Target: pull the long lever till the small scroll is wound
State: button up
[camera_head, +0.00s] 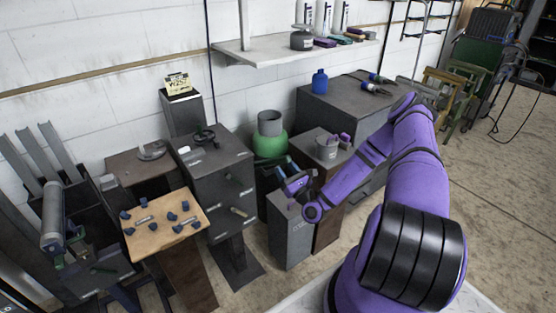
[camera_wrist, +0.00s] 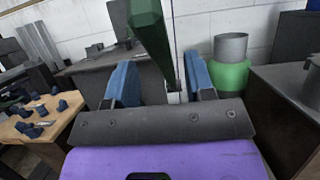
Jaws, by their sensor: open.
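My gripper (camera_head: 287,168) is open, with two blue fingers that also show in the wrist view (camera_wrist: 160,78). It is over the grey box at the middle, near the green pot. In the wrist view a dark green faceted bar (camera_wrist: 152,35) comes down from the top edge, between the fingers in the picture. I cannot tell whether it is the long lever, how near it is, or whether it touches a finger. A grey roller (camera_head: 52,210) stands upright on the dark stand at far left; I cannot tell whether it is the small scroll.
A wooden board (camera_head: 165,226) with several blue pieces is at left. A dark cabinet (camera_head: 217,178) with short handles stands beside it. A green pot (camera_head: 270,146) with a grey neck is behind my gripper. A grey box (camera_head: 290,238) stands below. Open floor lies at right.

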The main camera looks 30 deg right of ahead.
aim_at(279, 159)
jog(key=shift+x, duration=2.5)
grip_shut()
